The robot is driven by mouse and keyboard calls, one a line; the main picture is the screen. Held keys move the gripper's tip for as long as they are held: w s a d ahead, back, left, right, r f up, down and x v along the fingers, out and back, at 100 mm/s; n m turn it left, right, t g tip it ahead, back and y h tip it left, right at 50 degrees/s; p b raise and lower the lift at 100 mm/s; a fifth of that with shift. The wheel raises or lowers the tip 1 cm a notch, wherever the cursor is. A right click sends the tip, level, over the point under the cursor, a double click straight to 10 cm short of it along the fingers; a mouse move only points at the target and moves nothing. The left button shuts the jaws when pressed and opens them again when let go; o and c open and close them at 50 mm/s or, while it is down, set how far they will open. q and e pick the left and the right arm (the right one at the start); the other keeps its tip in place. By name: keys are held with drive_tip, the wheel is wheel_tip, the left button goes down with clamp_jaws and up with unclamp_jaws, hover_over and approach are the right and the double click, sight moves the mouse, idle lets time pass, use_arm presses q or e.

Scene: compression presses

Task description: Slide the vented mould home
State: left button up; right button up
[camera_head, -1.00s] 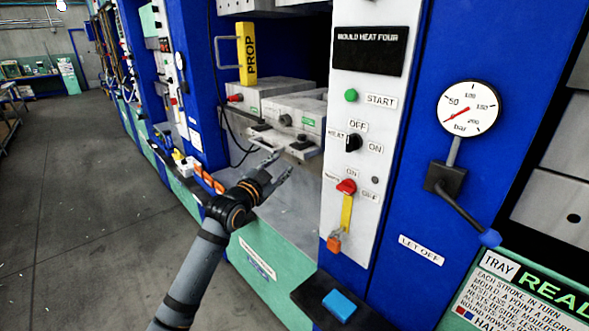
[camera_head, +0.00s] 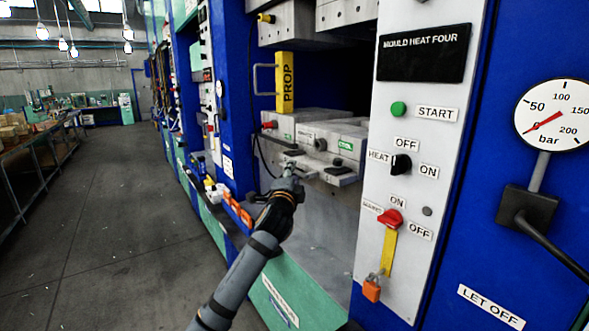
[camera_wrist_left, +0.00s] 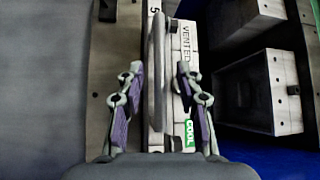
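The vented mould (camera_head: 318,130) is a grey metal block low in the press opening, with handles on its front. In the left wrist view its front carries the labels VENTED (camera_wrist_left: 186,45) and green COOL (camera_wrist_left: 190,134). My left gripper (camera_head: 290,175) is at the mould's left front handle in the head view. In the left wrist view the gripper (camera_wrist_left: 160,95) is open, with a finger on each side of the bar handle (camera_wrist_left: 158,65) and gaps beside it. Whether the mould is fully seated cannot be told. My right gripper is out of view.
A yellow PROP (camera_head: 285,82) stands behind the mould on the left. The white control panel (camera_head: 418,120) and blue frame bound the opening on the right. An orange padlock (camera_head: 372,288) hangs from the panel. Open floor (camera_head: 100,220) lies left.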

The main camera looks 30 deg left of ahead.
use_arm(q)
drive_tip(key=shift+x, duration=0.95)
clamp_jaws()
